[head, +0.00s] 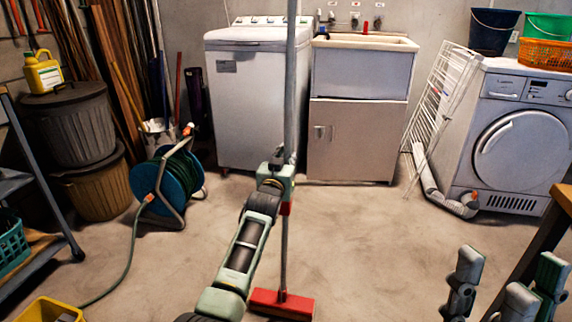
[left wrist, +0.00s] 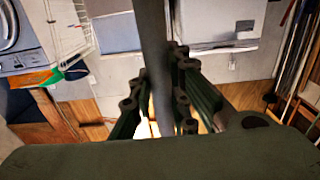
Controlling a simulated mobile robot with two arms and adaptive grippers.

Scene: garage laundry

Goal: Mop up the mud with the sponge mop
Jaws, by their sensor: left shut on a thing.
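The sponge mop (head: 284,248) stands nearly upright in the head view, its grey handle running up out of the top of the picture. Its red head (head: 282,304) is low in the picture, at floor level; I cannot tell whether it touches the concrete. My left gripper (head: 284,160) is shut on the handle, above a red collar. In the left wrist view the fingers (left wrist: 167,92) flank the grey handle (left wrist: 153,45). My right gripper (head: 502,283) is at the bottom right, fingers apart and empty, away from the mop. I cannot make out any distinct mud.
A hose reel (head: 168,182) stands on the left, its green hose trailing over the floor. A yellow container (head: 48,309) is at the lower left. A drying rack (head: 440,95) leans by the front-loading machine (head: 515,140). A wooden edge (head: 545,225) is at right. The middle floor is clear.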

